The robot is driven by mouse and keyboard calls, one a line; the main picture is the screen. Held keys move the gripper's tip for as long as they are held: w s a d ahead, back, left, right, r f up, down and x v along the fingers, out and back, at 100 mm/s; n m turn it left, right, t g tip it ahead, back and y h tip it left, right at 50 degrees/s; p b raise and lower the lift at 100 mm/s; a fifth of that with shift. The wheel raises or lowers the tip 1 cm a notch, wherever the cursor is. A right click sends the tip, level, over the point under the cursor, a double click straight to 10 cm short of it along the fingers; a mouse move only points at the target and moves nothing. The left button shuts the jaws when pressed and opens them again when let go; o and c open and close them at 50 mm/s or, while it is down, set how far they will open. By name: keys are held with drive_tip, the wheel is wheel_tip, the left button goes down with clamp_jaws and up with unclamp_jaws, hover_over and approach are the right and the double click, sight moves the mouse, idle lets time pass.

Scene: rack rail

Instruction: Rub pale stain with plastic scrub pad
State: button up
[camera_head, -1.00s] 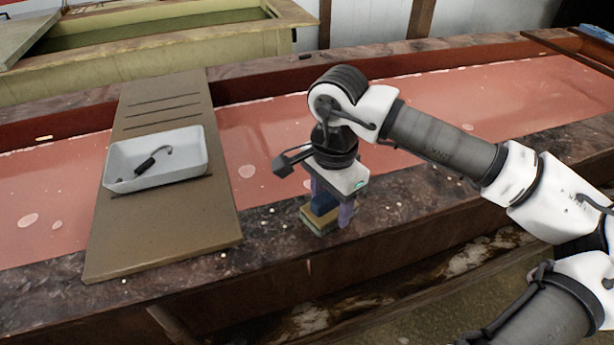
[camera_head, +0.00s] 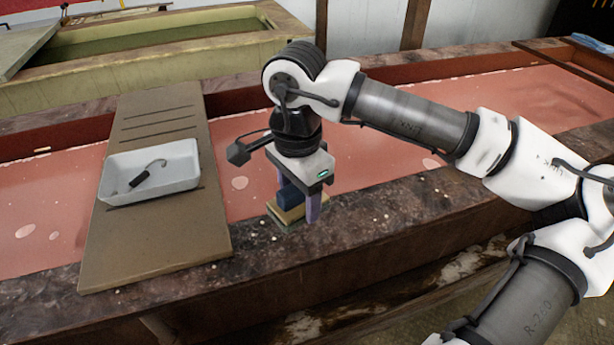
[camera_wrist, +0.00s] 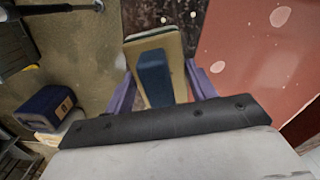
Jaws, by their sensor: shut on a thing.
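My gripper (camera_head: 298,200) is shut on the blue handle (camera_head: 288,194) of the scrub pad (camera_head: 284,213), a tan block with a darker underside. The pad is over the inner side of the dark stone rim, beside the red surface; I cannot tell whether it touches. The wrist view shows the tan pad (camera_wrist: 168,42) and blue handle (camera_wrist: 155,78) between the purple fingers. Several pale spots lie on the red surface. One pale stain (camera_head: 240,183) is just left of my gripper; the wrist view shows pale spots at right, one large (camera_wrist: 280,16). I cannot tell which is the task's stain.
A brown board (camera_head: 150,245) lies across the trough at left. It carries a white tray (camera_head: 185,178) with a dark hooked tool (camera_head: 147,174) inside. The stone rim (camera_head: 400,208) has small pale specks. The red surface (camera_head: 480,115) is open to the right.

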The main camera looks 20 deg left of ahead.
drive_tip(key=shift+r+p, duration=0.4)
drive_tip(key=shift+r, duration=0.6)
